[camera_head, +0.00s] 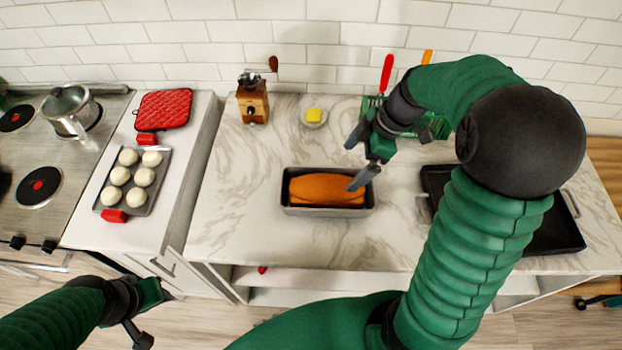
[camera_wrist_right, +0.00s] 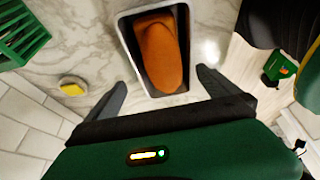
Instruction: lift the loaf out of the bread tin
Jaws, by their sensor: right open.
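The orange-brown loaf (camera_head: 328,189) lies in the dark grey bread tin (camera_head: 330,212) on the marble counter. The loaf (camera_wrist_right: 160,48) and the tin (camera_wrist_right: 124,27) also show in the right wrist view. My right gripper (camera_head: 358,158) is open and empty, above the tin's right end; one finger overlaps the loaf's right end in the head view. In the wrist view its two fingers (camera_wrist_right: 161,78) are spread to either side of the tin's near end, apart from the loaf. My left gripper (camera_head: 150,312) is low at bottom left, far from the tin; its jaw opening is unclear.
A wooden grinder (camera_head: 253,101) and a yellow block on a small dish (camera_head: 313,116) stand behind the tin. A green rack (camera_head: 436,125) is behind my right arm; a black tray (camera_head: 550,236) is right. Left are a tray of dough balls (camera_head: 153,180), red mitt (camera_head: 163,109) and stove (camera_head: 62,200).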

